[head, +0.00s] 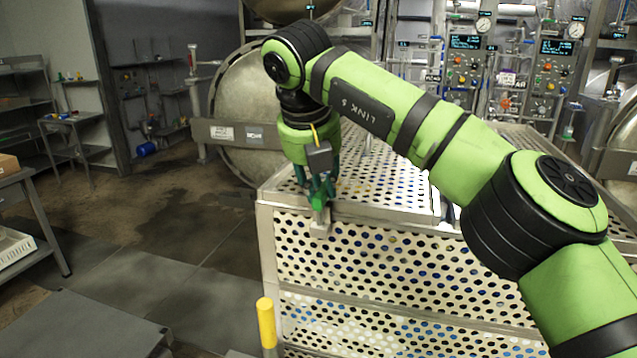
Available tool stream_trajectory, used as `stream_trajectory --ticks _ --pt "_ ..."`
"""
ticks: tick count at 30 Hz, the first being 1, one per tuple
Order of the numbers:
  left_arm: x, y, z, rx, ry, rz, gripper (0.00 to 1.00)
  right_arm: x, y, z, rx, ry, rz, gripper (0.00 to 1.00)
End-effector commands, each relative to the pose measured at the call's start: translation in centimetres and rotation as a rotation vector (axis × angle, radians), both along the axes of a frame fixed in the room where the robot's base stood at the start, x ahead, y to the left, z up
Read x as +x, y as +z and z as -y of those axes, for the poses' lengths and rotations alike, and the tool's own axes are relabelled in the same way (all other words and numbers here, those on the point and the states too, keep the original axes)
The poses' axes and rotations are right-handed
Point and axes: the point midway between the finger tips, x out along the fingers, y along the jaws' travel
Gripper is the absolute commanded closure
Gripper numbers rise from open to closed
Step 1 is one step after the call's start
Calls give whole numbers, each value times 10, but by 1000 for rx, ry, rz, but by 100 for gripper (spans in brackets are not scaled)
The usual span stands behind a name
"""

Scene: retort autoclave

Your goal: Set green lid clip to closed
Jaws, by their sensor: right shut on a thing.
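The green lid clip (319,202) sits at the top front edge of a perforated metal basket (400,265), near its left corner. My right gripper (320,190) points down over this edge and is shut on the clip. Its fingers hide much of the clip, so I cannot tell whether the clip is open or closed. A metal tab (320,228) hangs just below the fingers on the basket's front face. The perforated lid (385,190) lies flat on top of the basket. My left gripper is not in view.
A round steel autoclave door (240,95) stands behind the basket at left. Control panels with gauges (470,70) line the back. A yellow-topped post (266,320) stands at the basket's front left. A shelf table (35,220) is at far left. The floor between is open.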

Motion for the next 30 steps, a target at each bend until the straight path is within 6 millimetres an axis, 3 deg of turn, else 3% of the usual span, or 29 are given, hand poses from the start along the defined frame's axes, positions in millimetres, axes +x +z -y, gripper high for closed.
stream_trajectory --ticks 11,12,13,24,30 --pt "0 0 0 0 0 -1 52 -1 -3 0 1 -7 -8 100" --pt "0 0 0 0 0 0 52 -1 -3 0 2 -8 -8 63" --pt "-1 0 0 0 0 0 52 -1 -3 0 1 -7 -7 51" --pt "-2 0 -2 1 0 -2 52 -1 1 0 2 -5 -2 51" --pt "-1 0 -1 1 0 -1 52 -9 25 -4 2 -6 2 51"
